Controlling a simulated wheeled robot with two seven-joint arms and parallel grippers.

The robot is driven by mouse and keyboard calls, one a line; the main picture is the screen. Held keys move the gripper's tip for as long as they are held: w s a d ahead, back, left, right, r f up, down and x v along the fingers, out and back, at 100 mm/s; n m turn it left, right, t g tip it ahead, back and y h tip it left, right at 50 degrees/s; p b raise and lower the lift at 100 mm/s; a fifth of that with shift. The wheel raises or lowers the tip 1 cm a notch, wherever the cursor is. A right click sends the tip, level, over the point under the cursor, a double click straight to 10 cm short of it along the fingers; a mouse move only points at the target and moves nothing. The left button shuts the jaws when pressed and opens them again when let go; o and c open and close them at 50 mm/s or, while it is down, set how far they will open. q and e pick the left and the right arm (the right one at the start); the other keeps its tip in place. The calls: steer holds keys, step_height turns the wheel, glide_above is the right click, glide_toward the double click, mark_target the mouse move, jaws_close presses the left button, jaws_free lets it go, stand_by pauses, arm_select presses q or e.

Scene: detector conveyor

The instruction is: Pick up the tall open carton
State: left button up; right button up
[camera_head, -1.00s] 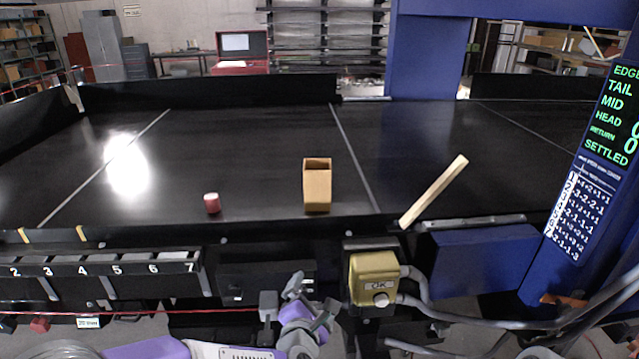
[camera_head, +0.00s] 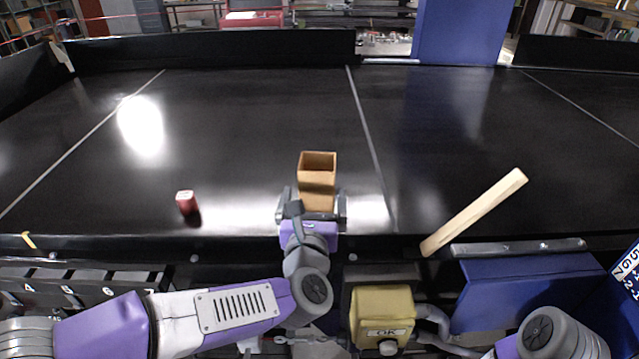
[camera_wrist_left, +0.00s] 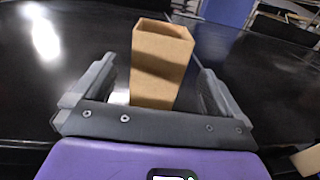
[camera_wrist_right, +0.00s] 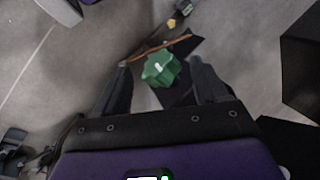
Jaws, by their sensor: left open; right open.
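The tall open carton (camera_head: 317,178) stands upright on the black conveyor belt, brown with an open top. In the left wrist view the carton (camera_wrist_left: 160,66) stands between the spread fingers. My left gripper (camera_head: 312,200) is open at the carton's near side, one finger on each side, with a visible gap on both sides. The carton's lower part is partly hidden by the gripper in the head view. My right gripper (camera_wrist_right: 160,75) is open and empty, pointing at the floor, with a green object (camera_wrist_right: 161,68) below between its fingers.
A small red cylinder (camera_head: 186,202) stands on the belt to the left. A pale wooden bar (camera_head: 474,212) lies at the right, reaching over the belt's front edge. A yellow box marked OK (camera_head: 383,318) is at the front. The belt behind the carton is clear.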

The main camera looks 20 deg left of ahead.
mark_target(319, 165)
arm_select(q)
steer(key=w, duration=0.2)
steer(key=w+a, duration=0.1)
steer(key=w, duration=0.2)
steer(key=w+p, duration=0.1)
steer(key=w, duration=0.2)
steer(key=shift+w+a, duration=0.25)
steer(key=c, duration=0.9)
